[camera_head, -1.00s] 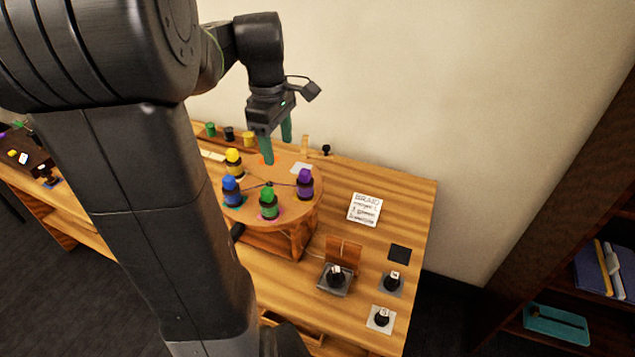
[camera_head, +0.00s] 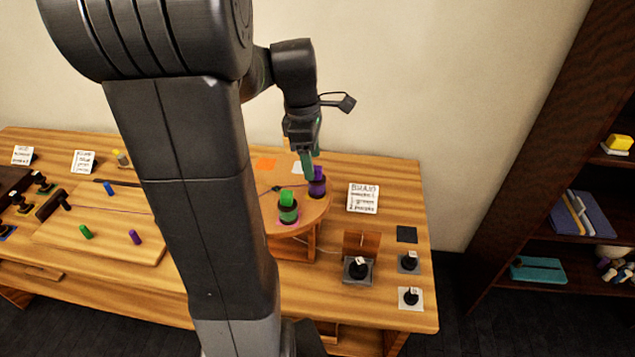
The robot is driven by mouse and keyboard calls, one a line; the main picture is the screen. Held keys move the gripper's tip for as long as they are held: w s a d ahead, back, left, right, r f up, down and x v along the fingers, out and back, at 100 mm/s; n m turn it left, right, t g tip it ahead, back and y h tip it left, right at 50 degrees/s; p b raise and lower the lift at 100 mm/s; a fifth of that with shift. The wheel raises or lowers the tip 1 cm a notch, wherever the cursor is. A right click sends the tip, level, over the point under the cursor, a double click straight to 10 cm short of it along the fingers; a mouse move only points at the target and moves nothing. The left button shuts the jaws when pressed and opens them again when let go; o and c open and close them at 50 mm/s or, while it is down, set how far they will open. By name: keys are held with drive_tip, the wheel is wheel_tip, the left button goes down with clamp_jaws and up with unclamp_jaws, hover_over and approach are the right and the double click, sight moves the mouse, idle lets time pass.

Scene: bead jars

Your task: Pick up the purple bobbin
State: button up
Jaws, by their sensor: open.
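The purple bobbin (camera_head: 318,184) stands upright on the right side of the round wooden stand, with a dark band around it. My gripper (camera_head: 312,165) points down with its green fingers at the top of the purple bobbin. The jaws are open, and the fingers partly cover the bobbin's top. I cannot tell whether they touch it or whether one is on each side. A green bobbin (camera_head: 288,206) stands to the front left on the same stand (camera_head: 300,222).
My arm hides the stand's left part. A sign card (camera_head: 363,198) stands to the right. Black knobbed pieces (camera_head: 410,262) sit on pads at the table's right. A board (camera_head: 90,245) at left holds green, blue and purple pegs. A dark shelf (camera_head: 530,150) stands at far right.

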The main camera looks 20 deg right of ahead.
sight(318, 180)
drive_tip(key=shift+s+d+f, duration=0.15)
drive_tip(key=shift+d+f, duration=0.05)
drive_tip(key=shift+f, duration=0.9)
drive_tip(key=shift+s+d+f, duration=0.15)
drive_tip(key=shift+f, duration=1)
drive_tip(key=shift+s+d+f, duration=0.15)
drive_tip(key=shift+d+f, duration=0.05)
drive_tip(key=shift+f, duration=0.9)
clamp_jaws()
drive_tip(key=shift+r, duration=0.1)
